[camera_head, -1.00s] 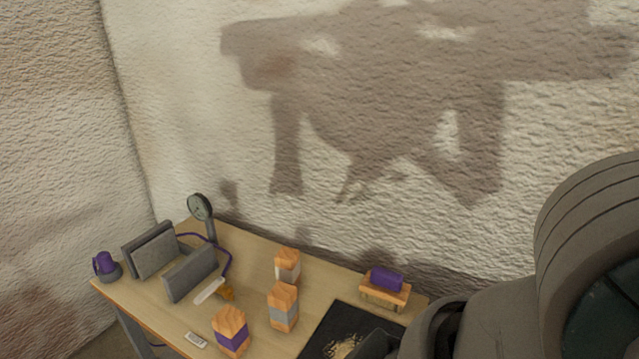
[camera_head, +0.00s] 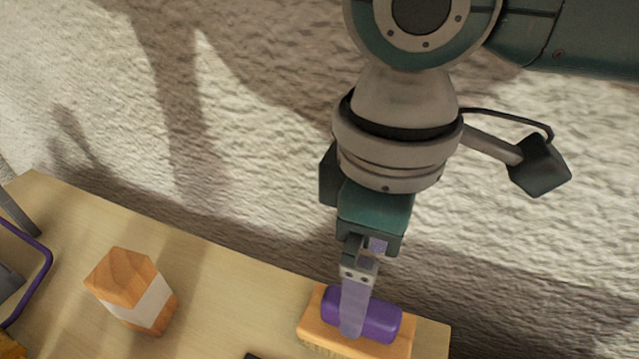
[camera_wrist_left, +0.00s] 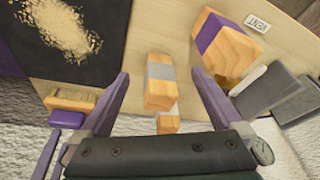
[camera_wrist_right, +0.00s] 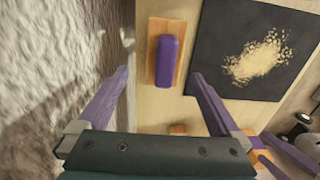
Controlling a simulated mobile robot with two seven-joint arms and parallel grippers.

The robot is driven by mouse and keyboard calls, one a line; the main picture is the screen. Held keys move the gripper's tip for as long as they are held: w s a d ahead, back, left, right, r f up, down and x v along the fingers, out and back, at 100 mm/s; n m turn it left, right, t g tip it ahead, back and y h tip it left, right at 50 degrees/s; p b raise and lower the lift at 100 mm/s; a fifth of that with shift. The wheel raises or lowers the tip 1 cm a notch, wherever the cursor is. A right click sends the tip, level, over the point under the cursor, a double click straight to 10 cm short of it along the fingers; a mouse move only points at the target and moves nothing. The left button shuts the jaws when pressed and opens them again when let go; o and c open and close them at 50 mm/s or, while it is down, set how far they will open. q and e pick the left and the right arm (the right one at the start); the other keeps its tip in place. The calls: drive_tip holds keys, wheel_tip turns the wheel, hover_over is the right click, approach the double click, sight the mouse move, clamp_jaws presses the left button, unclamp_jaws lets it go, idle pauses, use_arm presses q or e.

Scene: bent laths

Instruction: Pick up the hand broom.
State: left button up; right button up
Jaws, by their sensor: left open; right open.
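The hand broom (camera_head: 381,318) has a purple handle on a wooden block with pale bristles. It lies near the back edge of the table. It also shows in the left wrist view (camera_wrist_left: 68,118) and the right wrist view (camera_wrist_right: 168,62). My right gripper (camera_wrist_right: 160,73) is open above the broom, with the handle in view between its fingers. In the head view one finger covers part of the handle; I cannot tell if it touches.
A wooden block with a white band (camera_head: 140,298) stands left of the broom. A dark mat (camera_wrist_right: 245,50) with pale crumbs lies beside the broom. Grey-banded (camera_wrist_left: 160,82) and purple-banded (camera_wrist_left: 222,45) blocks and a grey holder (camera_wrist_left: 268,88) are also on the table. The rough wall rises behind.

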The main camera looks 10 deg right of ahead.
drive_tip(key=f, duration=0.2)
drive_tip(key=f+b, duration=0.1)
drive_tip(key=f, duration=0.1)
drive_tip(key=shift+s+a, duration=0.15)
drive_tip(key=shift+s, duration=0.25)
use_arm(q)
drive_tip(key=f+b, duration=0.2)
drive_tip(key=f, duration=0.1)
drive_tip(key=f+b, duration=0.1)
drive_tip(key=shift+s+a+f, duration=0.15)
drive_tip(key=shift+s+f, duration=0.15)
drive_tip(key=shift+s, duration=0.1)
use_arm(e)
wheel_tip(320, 180, down, 5)
drive_tip(key=shift+f, duration=0.1)
use_arm(q)
drive_tip(key=shift+r, duration=0.1)
drive_tip(key=shift+w, duration=0.1)
use_arm(e)
drive_tip(key=shift+c, duration=0.2)
drive_tip(key=shift+c, duration=0.9)
drive_tip(key=c, duration=1.2)
